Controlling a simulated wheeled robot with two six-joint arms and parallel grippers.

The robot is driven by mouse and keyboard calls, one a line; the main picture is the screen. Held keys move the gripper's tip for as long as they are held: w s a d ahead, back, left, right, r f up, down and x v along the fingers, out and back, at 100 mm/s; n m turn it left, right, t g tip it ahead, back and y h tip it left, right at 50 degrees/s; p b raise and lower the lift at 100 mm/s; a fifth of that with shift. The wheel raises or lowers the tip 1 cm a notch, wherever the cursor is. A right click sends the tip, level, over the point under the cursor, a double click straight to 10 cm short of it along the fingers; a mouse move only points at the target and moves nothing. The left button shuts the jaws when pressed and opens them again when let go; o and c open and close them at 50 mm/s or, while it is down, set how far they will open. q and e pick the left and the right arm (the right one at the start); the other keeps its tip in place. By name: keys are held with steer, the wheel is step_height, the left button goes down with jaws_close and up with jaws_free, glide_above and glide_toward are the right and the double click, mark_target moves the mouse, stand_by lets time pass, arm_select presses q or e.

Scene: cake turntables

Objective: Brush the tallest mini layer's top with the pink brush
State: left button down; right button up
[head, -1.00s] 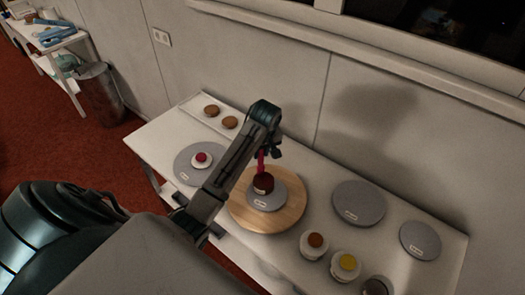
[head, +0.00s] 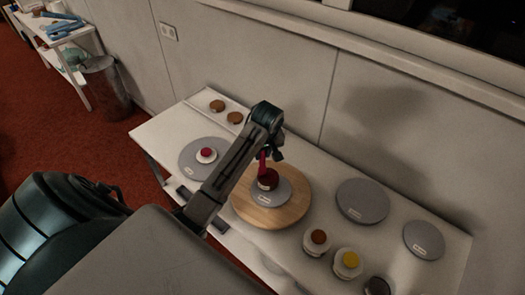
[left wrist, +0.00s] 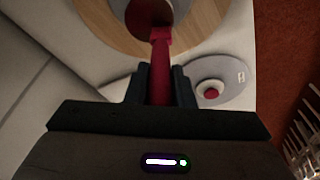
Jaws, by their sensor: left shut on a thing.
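My left gripper (head: 270,150) is shut on the pink brush (head: 263,162), which points down. In the left wrist view the brush (left wrist: 160,70) stands between the two dark fingers (left wrist: 160,84). Its lower end meets or hangs just over the top of a dark brown mini layer (head: 268,180); I cannot tell whether they touch. That layer stands on a grey disc (head: 267,200) on a round wooden turntable (head: 285,217). In the left wrist view the brown layer (left wrist: 150,14) is partly hidden by the brush. My right gripper is not in view.
A grey disc (head: 188,158) at left bears a small white piece with a red top (head: 206,155). Two brown rounds (head: 217,106) lie at the back left. Two bare grey discs (head: 362,201) are at right. Jars with brown, yellow and dark tops (head: 347,264) stand along the front.

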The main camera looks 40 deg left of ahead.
arm_select(q)
steer(key=shift+s+d, duration=0.25)
steer(key=shift+d, duration=0.1)
steer(key=shift+s+d, duration=0.15)
steer(key=shift+d, duration=0.25)
steer(key=w, duration=0.2)
steer(key=w+a, duration=0.1)
steer(key=w, duration=0.1)
steer(key=shift+a, duration=0.15)
stand_by(1.5)
stand_by(0.6)
